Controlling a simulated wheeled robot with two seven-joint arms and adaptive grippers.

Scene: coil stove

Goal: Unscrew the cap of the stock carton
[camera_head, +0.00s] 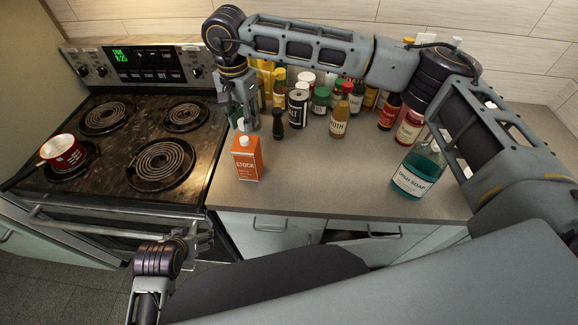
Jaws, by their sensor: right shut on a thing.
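The orange stock carton (248,163) stands upright near the counter's left edge, beside the stove. A small white round part shows on its top. My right gripper (245,127) points down just above and behind the carton top, shut on the cap; the fingers cover most of it, and I cannot tell how far it is turned or whether it is clear of the carton. My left gripper (203,240) is low in front of the stove and cabinet, away from the carton; its finger gap is too small to judge.
Several bottles and jars stand close behind the carton, with a dark pepper mill (279,124) nearest. A broth bottle (339,120) and dish soap (417,170) stand to the right. A red pot (63,153) sits on the stove (125,140). The counter's front middle is clear.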

